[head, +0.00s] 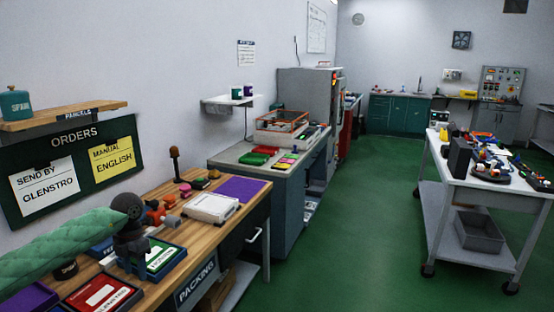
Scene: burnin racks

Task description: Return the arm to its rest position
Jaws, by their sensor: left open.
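My left arm, in a green padded sleeve, comes in from the left edge of the head view. My left gripper (134,262) is dark, points down and is open. It is over the packing bench (225,225), at the near side of a blue tray with a green card (160,256). I cannot tell whether its fingers touch the tray. No held object shows between them. My right gripper is out of view.
A red card (103,293) in a tray lies at the bench front, near my arm. A white box (210,207) and a purple mat (240,189) lie farther along. The orders board (75,160) hangs behind. A loaded wheeled cart (480,185) stands right; green floor between is clear.

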